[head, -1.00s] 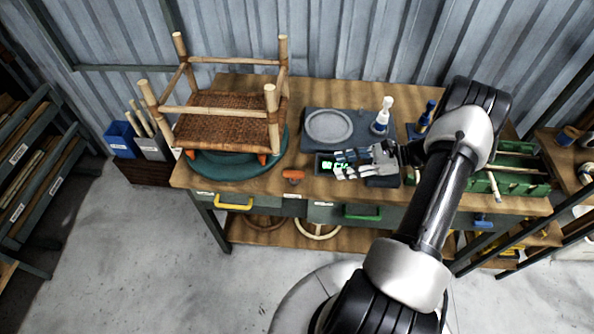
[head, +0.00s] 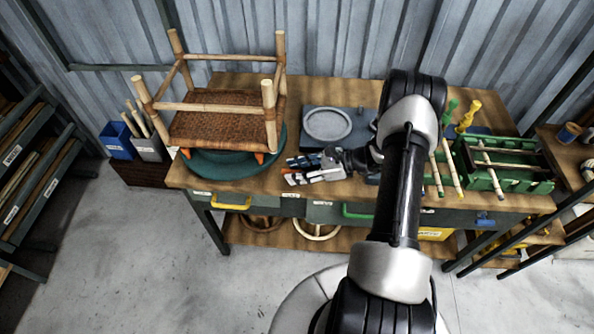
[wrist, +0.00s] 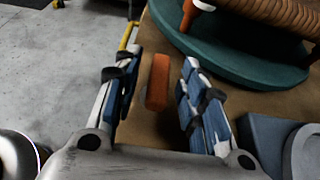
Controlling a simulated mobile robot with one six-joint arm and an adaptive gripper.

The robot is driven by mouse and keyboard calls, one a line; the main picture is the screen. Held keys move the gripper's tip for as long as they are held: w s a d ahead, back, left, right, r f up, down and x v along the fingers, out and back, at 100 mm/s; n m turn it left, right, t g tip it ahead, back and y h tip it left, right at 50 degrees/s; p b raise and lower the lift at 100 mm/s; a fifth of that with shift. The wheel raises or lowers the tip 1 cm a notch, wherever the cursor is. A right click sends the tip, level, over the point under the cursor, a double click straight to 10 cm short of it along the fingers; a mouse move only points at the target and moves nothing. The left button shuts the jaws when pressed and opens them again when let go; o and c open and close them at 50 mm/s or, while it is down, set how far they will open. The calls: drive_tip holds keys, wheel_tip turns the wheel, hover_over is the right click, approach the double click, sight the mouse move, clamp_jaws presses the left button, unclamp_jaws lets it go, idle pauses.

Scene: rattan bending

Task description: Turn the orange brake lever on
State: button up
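The orange brake lever (wrist: 157,84) is a short rounded bar at the table's front edge, beside the teal turntable (wrist: 225,52). In the wrist view it shows between the two blue-and-white fingers of my gripper (wrist: 156,68), with a gap on each side. My gripper is open and holds nothing. In the head view my gripper (head: 288,171) is over the front of the table, just right of the turntable (head: 200,171), and covers most or all of the lever. I cannot tell how far the fingers are above it.
A green rack (head: 505,176) with sticks is at the right. Yellow (head: 231,206) and green (head: 357,214) drawer handles stick out at the front.

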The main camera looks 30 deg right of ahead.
drive_tip(key=shift+c, duration=0.2)
clamp_jaws()
drive_tip(key=shift+s+r+m+t, duration=0.1)
drive_tip(key=shift+m+t, duration=0.3)
drive_tip(key=shift+s+a+m+t+h+p, duration=0.15)
drive_tip(key=shift+m+t+h+p, duration=0.5)
drive_tip(key=shift+m+h, duration=0.35)
drive_tip(key=m+t+h, duration=0.1)
drive_tip(key=h, duration=0.1)
drive_tip(key=m+t+h, duration=0.1)
drive_tip(key=m, duration=0.1)
drive_tip(key=shift+s+a+m+t+h, duration=0.1)
drive_tip(key=shift+a+m+t+h, duration=0.2)
drive_tip(key=shift+h, duration=0.1)
drive_tip(key=m+h, duration=0.1)
drive_tip(key=m+t+h+b, duration=0.1)
drive_tip(key=m+h, duration=0.1)
drive_tip(key=shift+a+h, duration=0.2)
drive_tip(key=shift+h, duration=0.1)
drive_tip(key=shift+m+h, duration=1.2)
drive_tip(key=shift+h, duration=0.1)
